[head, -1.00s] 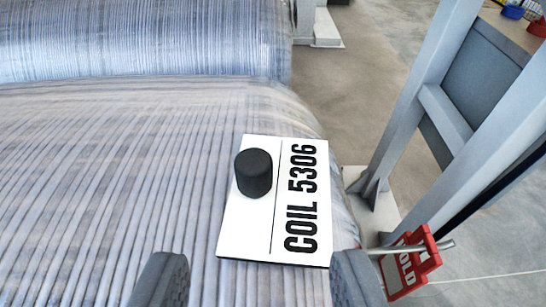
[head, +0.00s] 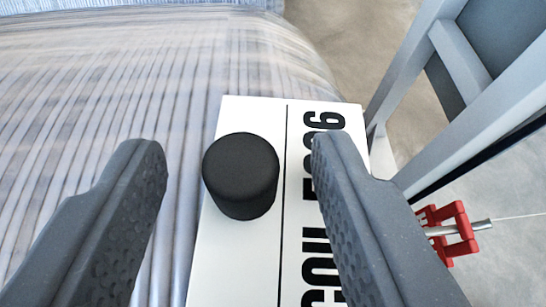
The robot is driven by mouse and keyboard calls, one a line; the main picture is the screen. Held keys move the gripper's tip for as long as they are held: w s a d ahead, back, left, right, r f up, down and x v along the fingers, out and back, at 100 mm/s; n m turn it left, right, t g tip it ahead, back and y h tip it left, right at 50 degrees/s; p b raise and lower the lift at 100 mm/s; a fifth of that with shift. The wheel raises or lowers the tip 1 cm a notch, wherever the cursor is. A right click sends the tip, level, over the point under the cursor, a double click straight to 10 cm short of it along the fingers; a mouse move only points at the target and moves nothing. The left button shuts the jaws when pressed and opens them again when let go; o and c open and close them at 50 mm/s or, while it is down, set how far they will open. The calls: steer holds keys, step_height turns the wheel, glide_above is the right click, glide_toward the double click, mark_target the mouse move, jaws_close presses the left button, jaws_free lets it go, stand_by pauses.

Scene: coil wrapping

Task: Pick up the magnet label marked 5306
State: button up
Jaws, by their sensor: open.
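The white magnet label (head: 258,115) lies on the wrapped coil (head: 80,100). Its black text is partly hidden behind my right finger; "COIL" and a final 6 show in part. A round black knob (head: 241,175) stands up from the label's left half. My gripper (head: 238,165) is open, with one dark ribbed finger on each side of the knob. Neither finger visibly touches the knob. The right finger passes over the label's text.
A grey metal frame (head: 460,60) stands to the right of the coil. A red tag or lock (head: 450,230) hangs on a metal rod at the lower right. Bare concrete floor (head: 340,40) shows between coil and frame.

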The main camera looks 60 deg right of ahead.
jaws_close()
steer(key=shift+r, duration=0.2)
